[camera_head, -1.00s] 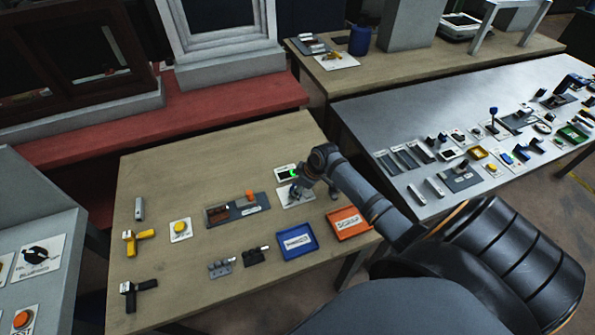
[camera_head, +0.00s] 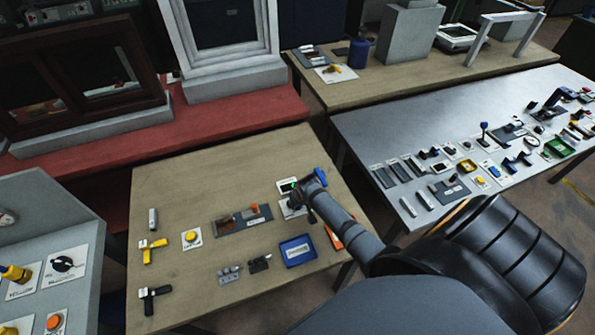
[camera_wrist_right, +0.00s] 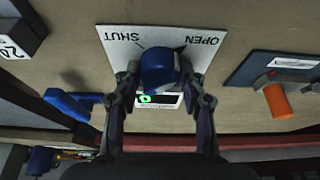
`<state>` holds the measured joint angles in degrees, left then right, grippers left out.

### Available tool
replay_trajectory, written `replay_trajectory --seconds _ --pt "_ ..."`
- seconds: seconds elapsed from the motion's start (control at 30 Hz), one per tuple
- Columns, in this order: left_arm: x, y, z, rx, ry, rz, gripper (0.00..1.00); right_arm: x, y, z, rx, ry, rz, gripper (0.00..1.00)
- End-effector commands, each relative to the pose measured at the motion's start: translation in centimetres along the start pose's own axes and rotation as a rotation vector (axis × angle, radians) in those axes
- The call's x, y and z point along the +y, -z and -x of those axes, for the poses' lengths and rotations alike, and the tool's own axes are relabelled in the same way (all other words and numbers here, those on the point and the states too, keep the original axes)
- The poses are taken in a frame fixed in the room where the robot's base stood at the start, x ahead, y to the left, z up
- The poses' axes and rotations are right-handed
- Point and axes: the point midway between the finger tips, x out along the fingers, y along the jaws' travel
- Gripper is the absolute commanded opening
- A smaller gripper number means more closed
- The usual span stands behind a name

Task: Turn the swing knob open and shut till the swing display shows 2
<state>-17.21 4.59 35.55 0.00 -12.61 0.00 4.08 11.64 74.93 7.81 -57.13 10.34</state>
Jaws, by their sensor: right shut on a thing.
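In the right wrist view the swing knob (camera_wrist_right: 159,72) is a blue knob on a white plate (camera_wrist_right: 120,42) marked SHUT and OPEN, seen upside down. My right gripper (camera_wrist_right: 160,80) has one finger on each side of it and is shut on it. Just beyond it is the swing display (camera_wrist_right: 148,99), dark with a green digit that looks like 0 but is partly covered. In the head view the display (camera_head: 288,186) sits on the wooden table, and my right gripper (camera_head: 298,204) hides most of the knob. My left gripper is not in view.
Left of the knob are a grey plate with an orange slider (camera_head: 253,208) and a yellow button (camera_head: 191,238). Nearer lie a blue tray (camera_head: 297,250) and an orange tray (camera_head: 334,237), mostly hidden by my arm. A metal table (camera_head: 385,130) stands to the right.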

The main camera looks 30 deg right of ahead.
Motion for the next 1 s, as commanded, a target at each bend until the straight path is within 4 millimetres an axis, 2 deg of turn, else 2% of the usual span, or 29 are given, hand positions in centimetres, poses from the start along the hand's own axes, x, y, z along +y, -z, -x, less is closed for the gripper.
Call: replay_trajectory --seconds 0.63,0.67,0.7,0.8,1.0 --pt "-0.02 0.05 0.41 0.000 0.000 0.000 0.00 -0.03 -0.01 -0.03 0.000 -0.016 -0.042 0.10" --pt "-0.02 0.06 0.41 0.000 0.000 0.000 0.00 -0.03 -0.01 -0.03 0.000 -0.016 -0.042 0.46" --pt "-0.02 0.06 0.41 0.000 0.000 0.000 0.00 -0.03 -0.01 -0.03 0.000 -0.016 -0.042 0.51" --pt "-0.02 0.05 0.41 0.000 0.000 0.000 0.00 -0.03 -0.01 -0.03 0.000 -0.016 -0.041 0.65" --pt "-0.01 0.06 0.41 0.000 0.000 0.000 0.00 -0.02 0.00 -0.02 0.000 -0.016 -0.041 0.65"
